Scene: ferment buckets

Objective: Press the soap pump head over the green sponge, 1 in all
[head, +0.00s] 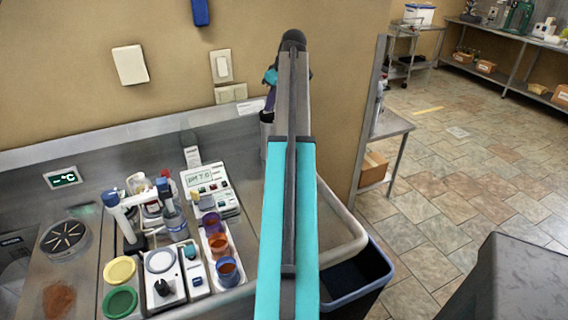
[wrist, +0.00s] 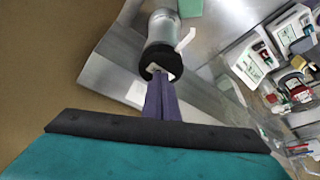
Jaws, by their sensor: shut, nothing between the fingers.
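The soap pump shows in the wrist view as a grey cylinder (wrist: 163,29) with a black collar and a pale spout (wrist: 185,40) pointing right. In the head view its body (head: 265,135) stands at the back of the steel counter, partly behind my arm. A green block (wrist: 190,8), apparently the sponge, is at the top edge of the wrist view. I cannot make it out in the head view. My gripper (wrist: 158,76) has shut purple fingers, with the tips at the pump's top. I cannot tell whether they touch or press it.
Left of my arm on the counter are a pH meter (head: 212,190), a rack of coloured cups (head: 218,245), and yellow (head: 119,270) and green (head: 120,302) lids. A dark bin (head: 365,285) stands right of the counter. A steel side table (head: 385,124) is behind it.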

